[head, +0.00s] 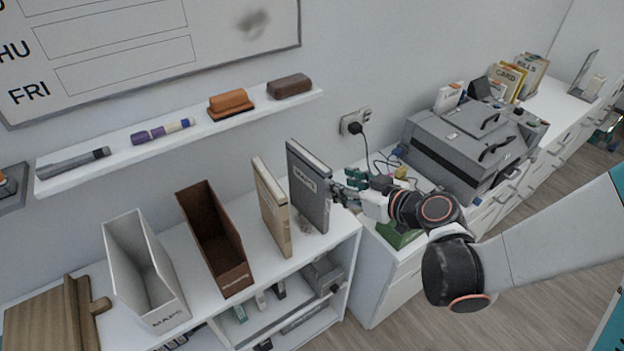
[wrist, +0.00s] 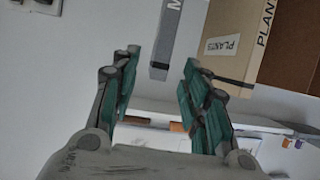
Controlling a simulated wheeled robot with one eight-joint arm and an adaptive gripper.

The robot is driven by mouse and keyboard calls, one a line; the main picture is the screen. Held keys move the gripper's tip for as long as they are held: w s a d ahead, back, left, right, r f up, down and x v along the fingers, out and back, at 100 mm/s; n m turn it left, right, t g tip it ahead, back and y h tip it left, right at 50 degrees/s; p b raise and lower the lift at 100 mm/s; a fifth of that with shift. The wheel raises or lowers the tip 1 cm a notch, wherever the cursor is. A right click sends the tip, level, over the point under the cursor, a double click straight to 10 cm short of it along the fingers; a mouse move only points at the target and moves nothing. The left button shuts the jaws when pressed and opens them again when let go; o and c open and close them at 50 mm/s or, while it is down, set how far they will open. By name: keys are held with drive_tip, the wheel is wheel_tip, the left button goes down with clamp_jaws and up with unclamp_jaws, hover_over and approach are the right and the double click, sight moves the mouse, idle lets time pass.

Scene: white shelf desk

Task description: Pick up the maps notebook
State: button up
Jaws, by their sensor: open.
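The maps notebook (head: 308,188) is a dark grey upright binder with a pale spine label, at the right end of the white shelf desk's top. In the wrist view, its narrow grey spine (wrist: 167,40) with a letter M lies in line with the gap between the fingers. My gripper (head: 344,190) is open just right of the notebook in the head view. Its fingertips (wrist: 160,66) show apart in the wrist view, with nothing clamped. I cannot tell whether they overlap the spine in depth.
A tan plants binder (head: 271,207) stands close left of the notebook; it also shows in the wrist view (wrist: 230,45). Further left are a brown file holder (head: 214,240) and a white one (head: 145,272). A wall ledge (head: 185,138) holds markers and erasers above. A grey case (head: 470,150) sits right.

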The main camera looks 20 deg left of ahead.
sight(311, 173)
drive_tip(key=b+x, duration=0.1)
drive_tip(key=x, duration=0.7)
drive_tip(key=shift+f+b, duration=0.1)
drive_tip(key=shift+b, duration=0.25)
drive_tip(key=b+x, duration=0.1)
drive_tip(key=x, duration=0.4)
drive_tip(key=shift+a+f+b, duration=0.1)
drive_tip(key=shift+f+b, duration=0.1)
drive_tip(key=shift+b, duration=0.2)
clamp_jaws()
drive_tip(key=shift+r, duration=0.1)
